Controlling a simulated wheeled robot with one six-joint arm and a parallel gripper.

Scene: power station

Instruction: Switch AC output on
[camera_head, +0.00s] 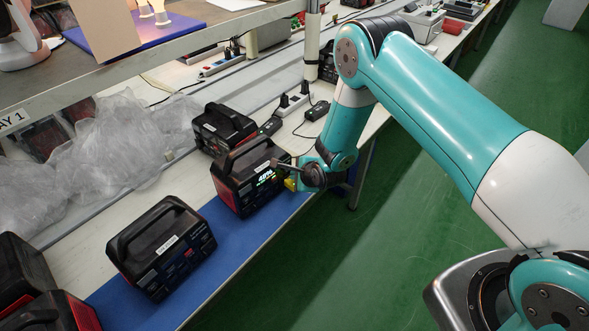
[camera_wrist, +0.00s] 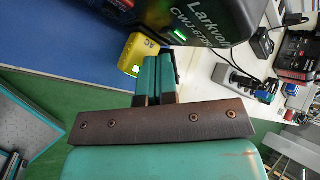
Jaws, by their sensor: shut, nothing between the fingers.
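A black power station (camera_head: 245,185) with red sides and a top handle stands on the blue mat, its display (camera_head: 265,178) lit and reading about 49%. In the wrist view its dark body (camera_wrist: 215,18) fills the top, with "Larkvon" lettering. A yellow piece (camera_wrist: 143,48) marked AC sits by its front, with a small lit green patch (camera_wrist: 135,70); the yellow also shows in the head view (camera_head: 290,184). My gripper (camera_wrist: 155,62) is shut and empty, its tips close to the yellow piece. I cannot tell whether they touch. The AC button itself is not clearly visible.
Another power station (camera_head: 162,248) stands on the blue mat (camera_head: 215,255) at lower left. One more (camera_head: 223,128) stands behind, near a power strip (camera_head: 290,105). Plastic wrap (camera_head: 110,150) lies under the shelf. Green floor (camera_head: 370,250) is open at right.

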